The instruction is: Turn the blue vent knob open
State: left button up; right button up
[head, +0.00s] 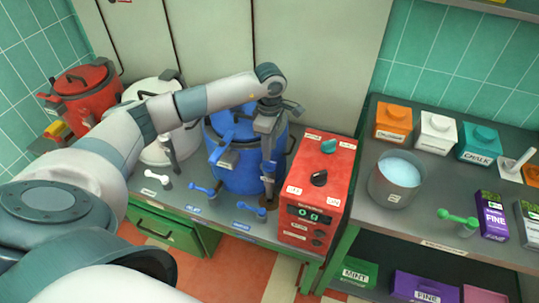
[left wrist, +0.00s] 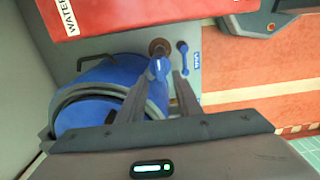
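The blue kettle (head: 228,165) stands on the grey counter, partly hidden by my left arm. Low blue lever-shaped knobs sit in front of it, one at front left (head: 205,189) and one at front right (head: 250,208); I cannot tell which is the vent knob. My left gripper (head: 269,178) points down at the kettle's right front. In the left wrist view its fingers (left wrist: 162,78) are apart, with a blue rounded part (left wrist: 158,68) between them; contact cannot be told. A blue lever with a label (left wrist: 183,58) lies just right of the fingertips. My right gripper is not in view.
A red control box (head: 318,190) stands close to the right of the gripper. A white kettle (head: 155,115) and a red kettle (head: 82,95) stand to the left. A metal pot (head: 396,178) and coloured boxes are on the right bench.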

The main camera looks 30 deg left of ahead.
aim_at(270, 164)
pick_arm(q)
jog(key=shift+f+p, duration=0.7)
jog(key=shift+f, duration=2.2)
grip_shut()
